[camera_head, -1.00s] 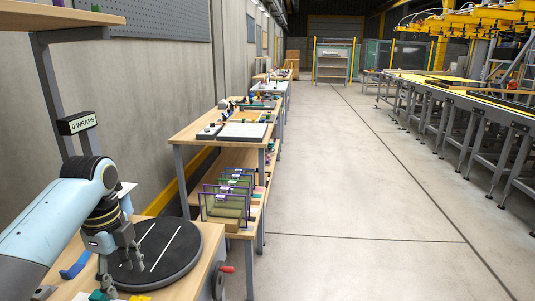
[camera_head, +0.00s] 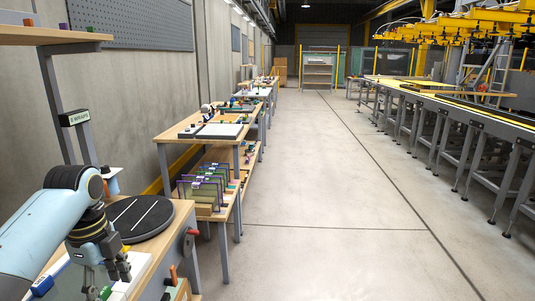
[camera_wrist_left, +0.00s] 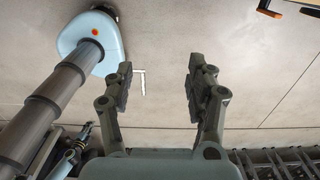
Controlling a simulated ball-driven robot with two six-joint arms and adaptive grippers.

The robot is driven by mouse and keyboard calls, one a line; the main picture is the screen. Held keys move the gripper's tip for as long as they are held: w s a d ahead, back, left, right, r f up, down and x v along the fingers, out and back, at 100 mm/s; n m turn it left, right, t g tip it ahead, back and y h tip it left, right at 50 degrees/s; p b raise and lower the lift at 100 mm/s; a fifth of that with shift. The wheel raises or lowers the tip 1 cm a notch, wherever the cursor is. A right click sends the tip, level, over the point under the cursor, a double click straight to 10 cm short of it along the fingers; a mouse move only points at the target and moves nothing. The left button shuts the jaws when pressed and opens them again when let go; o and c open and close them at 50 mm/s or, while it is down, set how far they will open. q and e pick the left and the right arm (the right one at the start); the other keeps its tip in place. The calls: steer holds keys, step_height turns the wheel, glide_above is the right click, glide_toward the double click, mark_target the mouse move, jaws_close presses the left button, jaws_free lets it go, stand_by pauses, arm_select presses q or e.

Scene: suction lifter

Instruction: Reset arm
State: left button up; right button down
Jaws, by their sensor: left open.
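My left arm comes in from the lower left of the head view. Its gripper (camera_head: 105,270) hangs beside the near workbench, in front of the black turntable (camera_head: 140,218). In the left wrist view the gripper's two fingers (camera_wrist_left: 158,88) stand wide apart with only bare floor between them, so it is open and empty.
The near workbench (camera_head: 178,222) carries the round black turntable with white stripes. Beyond it stands a wooden bench (camera_head: 185,131) with racks of framed panels (camera_head: 203,187) on its lower shelf. Conveyors (camera_head: 455,118) line the right. The concrete floor (camera_head: 320,190) between is clear.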

arm_select(q)
steer(key=s+f+n, duration=0.5)
steer(key=s+f, duration=0.3)
steer(key=f, duration=0.5)
steer(key=s+f+n, duration=0.4)
steer(key=s+f, duration=0.4)
steer(key=f, duration=0.4)
steer(key=s+f+n, duration=0.3)
steer(key=s+f, duration=0.2)
steer(key=s, duration=0.5)
steer(key=s+f+n+t+b, duration=0.1)
steer(key=s+f+n, duration=0.25)
steer(key=s, duration=0.65)
steer(key=s+f+n, duration=0.3)
steer(key=s+f, duration=0.3)
steer(key=s, duration=0.4)
step_height(320, 180, down, 19)
steer(key=b, duration=1.9)
steer(key=shift+s+y+b, duration=0.4)
arm_select(e)
step_height(320, 180, down, 21)
steer(key=s, duration=0.1)
steer(key=shift+s, duration=0.15)
arm_select(q)
steer(key=shift+a, duration=0.1)
arm_select(e)
steer(key=shift+a+r, duration=0.1)
